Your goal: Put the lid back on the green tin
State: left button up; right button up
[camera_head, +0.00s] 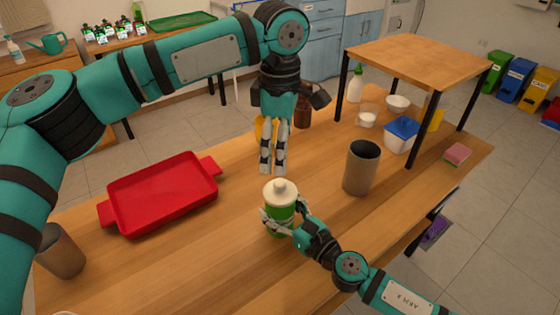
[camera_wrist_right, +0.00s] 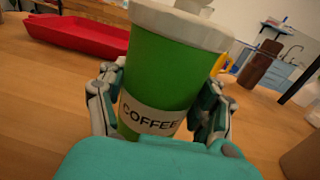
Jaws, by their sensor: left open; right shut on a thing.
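The green tin (camera_head: 280,224) stands upright on the wooden table, with a COFFEE label facing the right wrist view (camera_wrist_right: 160,75). The cream lid (camera_head: 281,191) with a knob sits on top of the tin and looks level; its rim also shows in the right wrist view (camera_wrist_right: 180,24). My right gripper (camera_head: 284,214) is shut around the tin's body, one finger on each side in the right wrist view (camera_wrist_right: 158,105). My left gripper (camera_head: 273,168) points down just above and behind the lid's knob, open with a narrow gap, empty and apart from the lid.
A red tray (camera_head: 160,194) lies to the left. A grey-brown cup (camera_head: 361,168) stands right of the tin, and another (camera_head: 60,252) is at the near left. A yellow mug (camera_head: 264,128) and brown bottle (camera_head: 302,112) are behind my left gripper. A raised shelf (camera_head: 418,60) stands at the right.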

dwell(0.3)
jog(key=o, duration=1.8)
jog(key=v, duration=1)
jog(key=shift+s, duration=0.15)
jog(key=shift+v, duration=0.95)
jog(key=shift+d+f, duration=0.1)
